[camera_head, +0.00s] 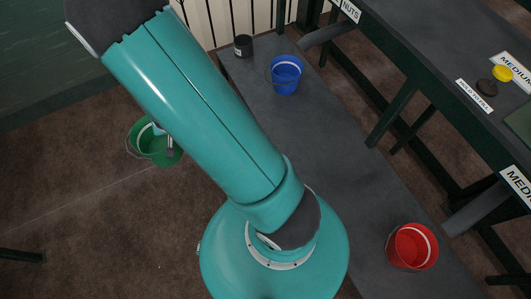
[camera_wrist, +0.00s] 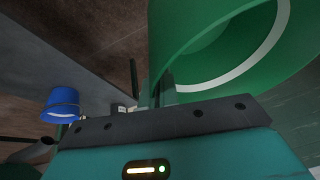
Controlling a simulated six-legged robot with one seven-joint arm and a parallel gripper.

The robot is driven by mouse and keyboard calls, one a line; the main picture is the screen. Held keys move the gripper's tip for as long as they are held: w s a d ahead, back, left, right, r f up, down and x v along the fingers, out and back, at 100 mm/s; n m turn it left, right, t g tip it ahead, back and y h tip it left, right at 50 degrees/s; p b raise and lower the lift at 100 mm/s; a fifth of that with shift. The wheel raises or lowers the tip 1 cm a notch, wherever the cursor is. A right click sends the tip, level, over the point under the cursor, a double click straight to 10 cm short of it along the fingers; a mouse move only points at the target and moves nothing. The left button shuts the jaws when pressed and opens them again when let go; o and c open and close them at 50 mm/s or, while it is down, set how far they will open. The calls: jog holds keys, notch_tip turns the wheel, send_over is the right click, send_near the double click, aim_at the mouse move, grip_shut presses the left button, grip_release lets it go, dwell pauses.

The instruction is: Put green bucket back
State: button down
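The green bucket (camera_head: 150,147) shows left of my arm in the head view, over the brown floor and apart from the grey platform. In the wrist view the green bucket (camera_wrist: 225,50) fills the upper right, with its open mouth and pale inner band in sight. My gripper (camera_wrist: 154,92) is at the bucket's near wall, with one finger on each side of it, and looks shut on it. In the head view my gripper (camera_head: 160,130) is mostly hidden behind my arm. I cannot tell whether the bucket touches the floor.
A blue bucket (camera_head: 285,75) and a small black cup (camera_head: 243,45) stand at the far end of the low grey platform (camera_head: 330,150). A red bucket (camera_head: 411,247) stands at its near end. The platform between them is clear. A dark labelled table (camera_head: 440,50) overhangs at right.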

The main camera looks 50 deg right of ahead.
jog(key=s+d+f+m+g+h, duration=0.2)
jog(key=s+d+f+m, duration=0.2)
jog(key=s+m, duration=0.4)
jog(key=s+d+f+m+g+h, duration=0.1)
jog(key=s+d+f+m+g, duration=0.25)
jog(key=s+m, duration=0.4)
jog(key=s+d+r+m+g+y, duration=0.15)
jog(key=s+d+m, duration=0.25)
jog(key=s+m, duration=0.5)
jog(key=s+d+m+g+y, duration=0.25)
jog(key=s+m, duration=0.45)
jog(key=s, duration=0.4)
jog(key=s+d+f, duration=0.3)
jog(key=d+f, duration=1)
jog(key=d, duration=0.1)
jog(key=shift+s, duration=0.25)
jog(key=shift+f, duration=0.1)
